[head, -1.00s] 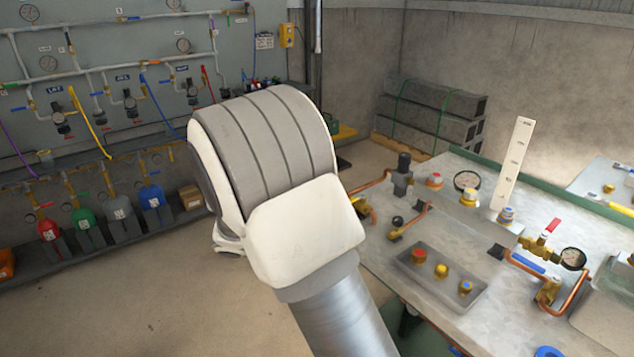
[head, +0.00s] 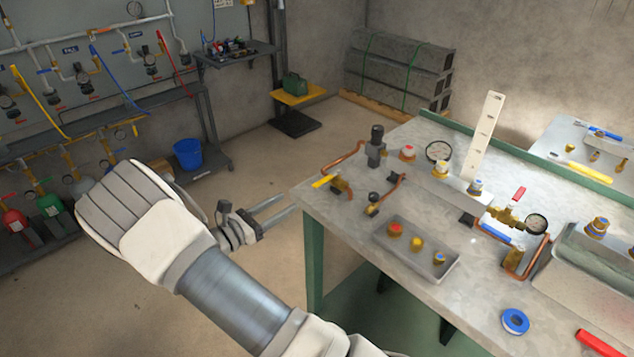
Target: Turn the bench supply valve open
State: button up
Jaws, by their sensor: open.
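A brass valve with a yellow lever (head: 326,181) sits at the left end of the bench (head: 300,197), joined to a copper pipe. A second brass valve with a red handle (head: 518,194) stands at the right beside a round gauge. No label tells which one is the bench supply valve. My gripper (head: 290,204) is open and empty, its two silver fingers pointing right towards the bench's left edge. It is to the left of the yellow-lever valve and apart from it in the picture.
A tray with three fittings (head: 390,252) and a blue tape ring (head: 515,321) lie on the bench. A tall white gauge strip (head: 483,137) stands upright. A blue bucket (head: 188,154) is on a low shelf behind. The floor left of the bench is clear.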

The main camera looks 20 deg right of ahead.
aim_at(313, 186)
jog(key=x, duration=1.2)
jog(key=shift+d, duration=0.2)
grip_shut()
dwell(0.9)
